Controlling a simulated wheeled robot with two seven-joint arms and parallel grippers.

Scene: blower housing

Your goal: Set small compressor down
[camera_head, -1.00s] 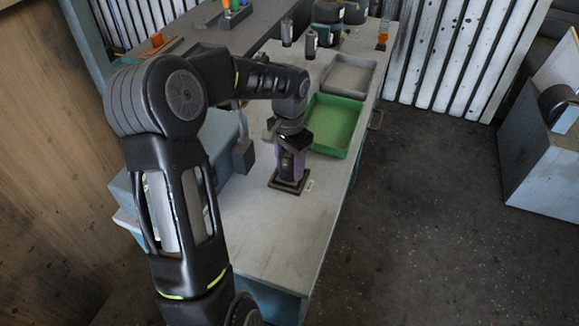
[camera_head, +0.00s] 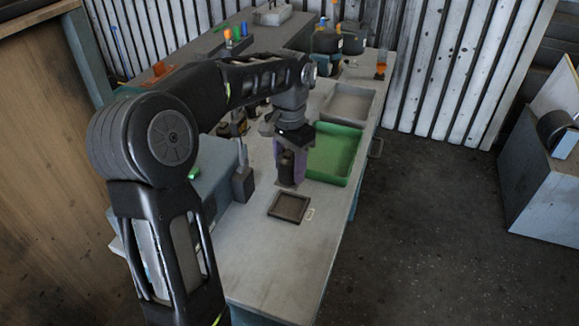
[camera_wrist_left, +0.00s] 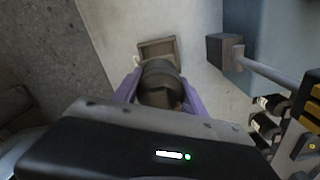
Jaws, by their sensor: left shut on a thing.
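The small compressor (camera_head: 286,164), a dark rounded cylinder, sits between the purple fingers of my left gripper (camera_head: 288,180), which is shut on it. It also shows in the left wrist view (camera_wrist_left: 159,82), held between the two fingers. A dark square tray (camera_head: 285,217) with a raised rim lies on the pale bench just in front of the gripper. The tray also shows in the left wrist view (camera_wrist_left: 143,47), beyond the compressor, and looks empty. The compressor appears above the bench, apart from the tray; its exact height is hard to tell. My right gripper is out of view.
A green bin (camera_head: 335,152) stands close to the right of the gripper, with a grey bin (camera_head: 350,103) behind it. A dark block on a post (camera_head: 242,184) stands to the left. The front of the bench (camera_head: 262,258) is clear.

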